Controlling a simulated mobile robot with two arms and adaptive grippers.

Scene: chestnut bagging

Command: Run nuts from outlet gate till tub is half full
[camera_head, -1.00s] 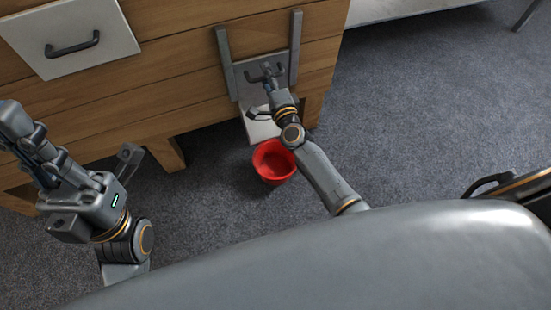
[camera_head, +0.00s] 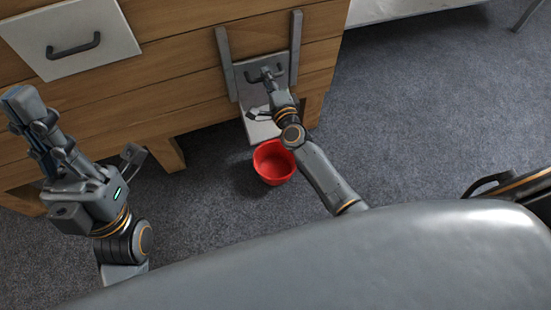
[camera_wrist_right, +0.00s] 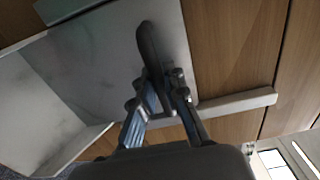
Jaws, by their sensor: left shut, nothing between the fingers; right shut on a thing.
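The outlet gate (camera_head: 243,82) is a grey plate between two upright rails on the wooden bin front. My right gripper (camera_head: 268,76) is shut on the gate's dark handle (camera_wrist_right: 148,42); the fingers close on it in the right wrist view (camera_wrist_right: 163,85). Below the gate is a pale metal chute (camera_head: 262,129), which also shows in the right wrist view (camera_wrist_right: 40,100). The red tub (camera_head: 273,163) stands upright on the floor under the chute's lower end. Its visible inside is plain red, with no nuts seen. My left gripper (camera_head: 20,95) is shut and empty, far left of the tub.
The wooden bin (camera_head: 160,90) fills the upper left and stands on short legs (camera_head: 166,153). A white panel with a dark handle (camera_head: 75,46) is at its upper left. Grey carpet (camera_head: 420,110) is clear to the right. A pale raised surface (camera_head: 400,8) stands at the top right.

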